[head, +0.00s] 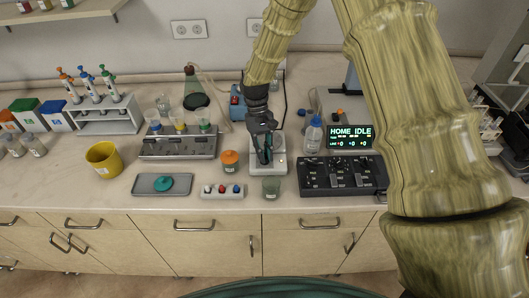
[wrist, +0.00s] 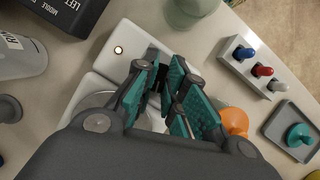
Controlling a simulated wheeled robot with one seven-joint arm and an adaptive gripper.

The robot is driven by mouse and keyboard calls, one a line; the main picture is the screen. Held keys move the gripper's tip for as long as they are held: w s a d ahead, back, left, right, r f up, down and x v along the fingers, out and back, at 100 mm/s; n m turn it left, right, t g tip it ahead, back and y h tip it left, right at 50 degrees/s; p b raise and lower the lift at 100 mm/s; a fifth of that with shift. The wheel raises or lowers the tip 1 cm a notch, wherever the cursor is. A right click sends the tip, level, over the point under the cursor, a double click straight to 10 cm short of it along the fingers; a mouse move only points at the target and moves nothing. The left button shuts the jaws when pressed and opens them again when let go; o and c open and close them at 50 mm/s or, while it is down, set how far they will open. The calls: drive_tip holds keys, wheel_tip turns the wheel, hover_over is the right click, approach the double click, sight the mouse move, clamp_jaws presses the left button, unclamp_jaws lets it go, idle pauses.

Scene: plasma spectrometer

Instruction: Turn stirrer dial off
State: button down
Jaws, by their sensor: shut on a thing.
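The white stirrer (head: 279,166) stands on the counter near the middle of the head view. It also shows in the wrist view (wrist: 128,40), with a small lit round light on its top face. My gripper (head: 265,157) reaches down onto the stirrer from above. In the wrist view my teal-padded fingers (wrist: 167,82) are closed in over the front part of the stirrer, on its dial. The dial is mostly hidden between the fingers, so its angle cannot be read.
A green-grey jar (head: 271,188) stands just in front of the stirrer.

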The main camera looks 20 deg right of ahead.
drive_tip(key=n, duration=0.2)
drive_tip(key=n+h, duration=0.1)
drive_tip(key=n, duration=0.1)
drive_tip(key=n+h, duration=0.1)
drive_tip(key=n, duration=0.1)
drive_tip(key=shift+s+a+f+t, duration=0.15)
drive_tip(key=shift+s+f+t, duration=0.15)
drive_tip(key=n+h, duration=0.1)
drive_tip(key=n, duration=0.2)
drive_tip(key=n+t, duration=0.1)
drive_tip(key=n, duration=0.1)
drive_tip(key=shift+s+n+t+h, duration=0.1)
drive_tip(key=shift+n+t+h, duration=0.2)
drive_tip(key=shift+n+h, duration=0.1)
drive_tip(key=n+t, duration=0.1)
drive_tip(key=n, duration=0.1)
drive_tip(key=n+t, duration=0.1)
drive_tip(key=n, duration=0.2)
drive_tip(key=shift+s+h, duration=0.1)
drive_tip(key=shift+h, duration=0.2)
drive_tip(key=n+t, duration=0.1)
drive_tip(key=n, duration=0.2)
drive_tip(key=n+t, duration=0.1)
drive_tip(key=n, duration=0.2)
drive_tip(key=shift+b, duration=0.3)
drive_tip(key=shift+n+y, duration=0.3)
drive_tip(key=shift+y, duration=0.1)
drive_tip(key=c, duration=1.5)
unclamp_jaws()
